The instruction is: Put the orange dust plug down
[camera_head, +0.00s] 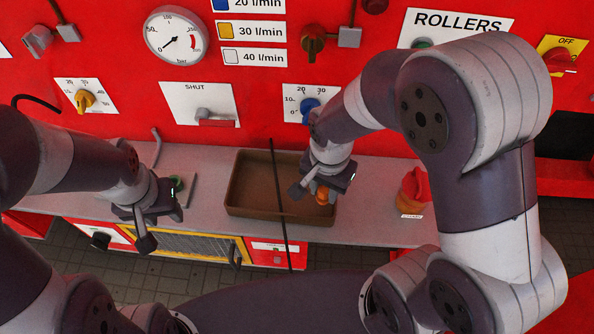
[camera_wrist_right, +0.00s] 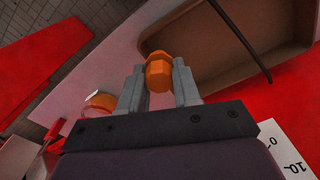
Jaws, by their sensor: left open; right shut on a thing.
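The orange dust plug (camera_wrist_right: 158,73) is between the two fingers of my right gripper (camera_wrist_right: 159,83), which is shut on it. In the head view the plug (camera_head: 322,194) shows just below my right gripper (camera_head: 320,188), over the right end of the brown tray (camera_head: 232,203). I cannot tell whether it touches the tray. In the right wrist view the tray (camera_wrist_right: 205,72) lies beyond the plug and to its right. My left gripper (camera_head: 160,216) is open and empty near the counter's front edge, left of the tray.
The grey counter (camera_head: 375,185) runs below a red panel with knobs and a gauge (camera_head: 175,37). A thin dark rod (camera_head: 274,160) crosses the tray. A red and orange object (camera_head: 413,190) stands on the counter to the right.

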